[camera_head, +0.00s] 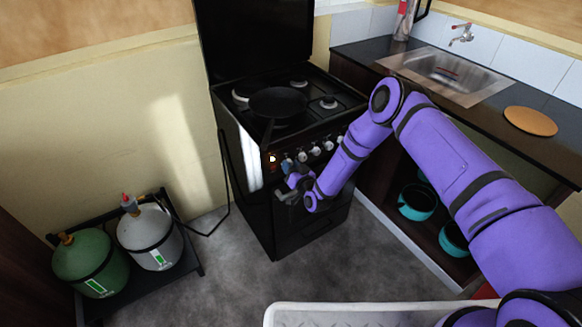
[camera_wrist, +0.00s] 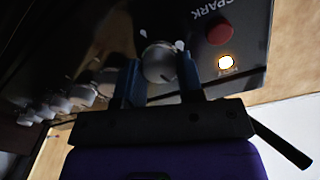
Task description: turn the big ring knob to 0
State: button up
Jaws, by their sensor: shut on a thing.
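The stove (camera_head: 290,150) is black and carries a row of knobs along its front panel. In the wrist view, a round silvery knob (camera_wrist: 158,63) sits between the two blue fingers of my gripper (camera_wrist: 160,80), which is shut on it. It is the knob nearest the lit orange lamp. In the head view my gripper (camera_head: 289,168) is at the left end of the knob row and hides most of this knob. Pale flame marks show on the panel beside it. I cannot read the knob's setting.
Several other knobs (camera_wrist: 85,93) continue the row. A red SPARK button (camera_wrist: 219,31) and lit lamp (camera_wrist: 225,62) are close to my gripper. A pan (camera_head: 278,101) stands on the hob with its handle over the front. Gas bottles (camera_head: 149,237) stand left; a counter (camera_head: 480,105) is right.

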jog(key=shift+d+f+m, duration=0.1)
jog(key=shift+m, duration=1.5)
jog(key=o, duration=0.9)
jog(key=v, duration=1)
jog(key=shift+s+d, duration=0.15)
jog(key=shift+s, duration=0.2)
